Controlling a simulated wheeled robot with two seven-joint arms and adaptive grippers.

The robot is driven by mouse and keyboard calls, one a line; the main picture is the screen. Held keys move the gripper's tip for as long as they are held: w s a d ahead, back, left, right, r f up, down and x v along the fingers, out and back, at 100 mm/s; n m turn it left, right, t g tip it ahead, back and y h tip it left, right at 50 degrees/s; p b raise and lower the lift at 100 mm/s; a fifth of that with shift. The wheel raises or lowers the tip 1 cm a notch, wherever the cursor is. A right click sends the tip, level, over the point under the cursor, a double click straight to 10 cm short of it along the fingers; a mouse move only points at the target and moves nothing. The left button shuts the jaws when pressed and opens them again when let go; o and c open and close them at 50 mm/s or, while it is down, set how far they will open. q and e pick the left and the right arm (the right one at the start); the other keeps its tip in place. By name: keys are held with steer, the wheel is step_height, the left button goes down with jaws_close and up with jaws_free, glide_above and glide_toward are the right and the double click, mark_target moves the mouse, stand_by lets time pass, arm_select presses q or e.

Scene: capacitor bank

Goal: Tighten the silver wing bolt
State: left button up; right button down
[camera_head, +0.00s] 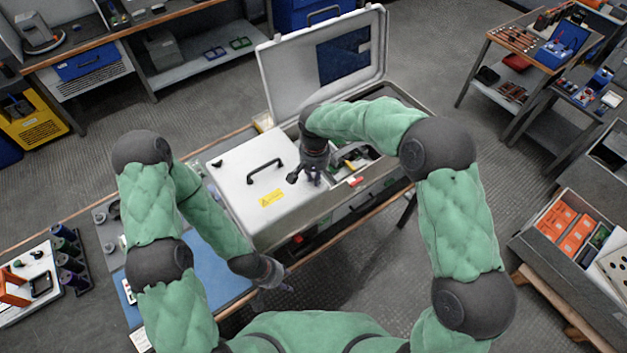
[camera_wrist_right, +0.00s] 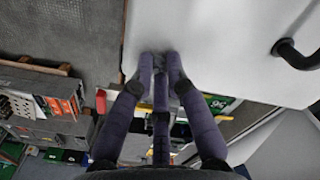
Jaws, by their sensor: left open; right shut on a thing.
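My right gripper (camera_head: 313,180) is at the right edge of a white panel (camera_head: 238,165) inside the open grey case. In the right wrist view its fingers (camera_wrist_right: 160,62) come together at the panel's edge. They cover what they hold, which seems to be the silver wing bolt; no silver surface shows clearly. A dark knob (camera_head: 293,179) is just left of the gripper on the panel, and another dark knob (camera_head: 217,163) is near the panel's left corner. My left gripper (camera_head: 284,287) is open and empty, low by the workbench's front edge.
The panel has a black handle (camera_head: 266,171) and a yellow warning label (camera_head: 271,198). The case's lid (camera_head: 285,62) stands open behind. Right of the panel, an open compartment (camera_head: 360,158) holds coloured parts. A blue mat (camera_head: 205,275) lies on the workbench at left.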

steer(key=m+b, duration=0.1)
steer(key=m, duration=0.1)
steer(key=m+b, duration=0.1)
steer(key=m, duration=0.2)
steer(key=shift+w+d+r+m+b, duration=0.1)
steer(key=shift+w+d+m+b, duration=0.1)
steer(key=shift+m+b, duration=0.15)
steer(key=m+b, duration=0.2)
steer(key=m, duration=0.3)
steer(key=m+b, duration=0.1)
steer(key=m, duration=0.5)
steer(key=shift+s+m+b, duration=0.1)
steer(key=shift+m+b, duration=0.2)
steer(key=shift+m, duration=0.05)
steer(key=m+b, duration=0.1)
steer(key=m, duration=0.4)
steer(key=shift+s, duration=0.1)
steer(key=shift+a+m, duration=0.1)
steer(key=shift+m, duration=0.2)
steer(key=c, duration=1.3)
jaws_free()
steer(key=shift+s, duration=0.1)
steer(key=shift+s+a, duration=0.15)
steer(key=shift+w+d, duration=0.2)
step_height(320, 180, up, 12)
steer(key=shift+f, duration=0.1)
